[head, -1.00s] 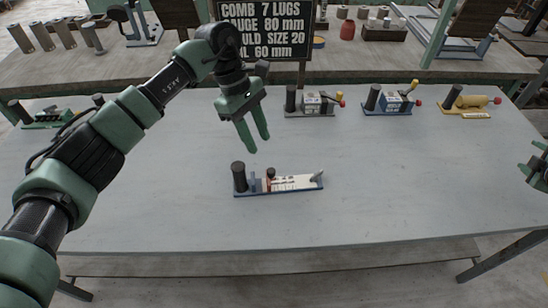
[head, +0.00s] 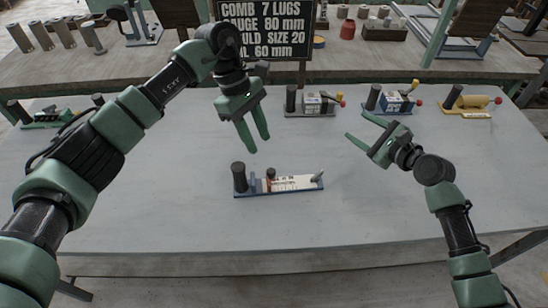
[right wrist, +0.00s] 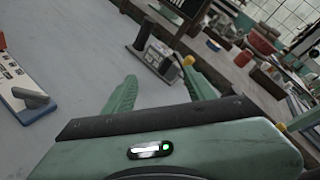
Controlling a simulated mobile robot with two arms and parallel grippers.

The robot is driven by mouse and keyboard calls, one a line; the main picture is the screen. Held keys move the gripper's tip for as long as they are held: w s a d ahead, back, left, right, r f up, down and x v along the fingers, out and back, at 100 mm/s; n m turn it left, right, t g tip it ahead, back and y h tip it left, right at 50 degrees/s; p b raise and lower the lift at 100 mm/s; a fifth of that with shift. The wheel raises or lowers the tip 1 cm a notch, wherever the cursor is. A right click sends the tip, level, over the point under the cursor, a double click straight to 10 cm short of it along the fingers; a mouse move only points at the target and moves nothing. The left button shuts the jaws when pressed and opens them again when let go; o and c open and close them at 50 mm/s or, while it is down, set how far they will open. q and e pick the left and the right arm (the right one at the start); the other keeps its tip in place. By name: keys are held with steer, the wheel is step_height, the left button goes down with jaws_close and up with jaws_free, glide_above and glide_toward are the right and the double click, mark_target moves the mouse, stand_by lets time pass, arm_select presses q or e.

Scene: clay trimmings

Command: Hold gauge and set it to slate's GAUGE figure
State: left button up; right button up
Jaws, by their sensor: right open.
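The gauge (head: 298,187) lies on the table in the head view, a blue base with a white scale, a black upright grip at its left end and a dark red knob near it. Its end also shows in the right wrist view (right wrist: 28,112). The dark slate (head: 265,30) stands behind; its gauge line seems to read 80 mm, partly covered by my left arm. My left gripper (head: 257,145) is open and empty, above and behind the gauge. My right gripper (head: 355,124) is open and empty, to the right of the gauge and behind it.
Along the table's back edge stand a grey device (head: 318,104), a blue device (head: 393,102) and a yellow device (head: 470,105). A green device (head: 48,118) is at the far left. The table (head: 200,225) is clear around the gauge.

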steer(key=s+a+r+g+y, duration=0.1)
steer(key=s+a+g+y, duration=0.2)
steer(key=a, duration=0.5)
steer(key=s+a+r+n+g+y, duration=0.1)
steer(key=s+a+r+y, duration=0.1)
steer(key=s+a+y, duration=0.35)
steer(key=s+a+r+g+y, duration=0.15)
steer(key=s+a, duration=0.35)
steer(key=a, duration=0.6)
steer(key=shift+g, duration=0.45)
steer(key=f, duration=0.8)
steer(key=shift+w+a+f, duration=0.15)
steer(key=shift+w+a, duration=0.05)
steer(key=shift+w, duration=0.05)
steer(key=x, duration=0.7)
steer(key=shift+c, duration=0.4)
jaws_close()
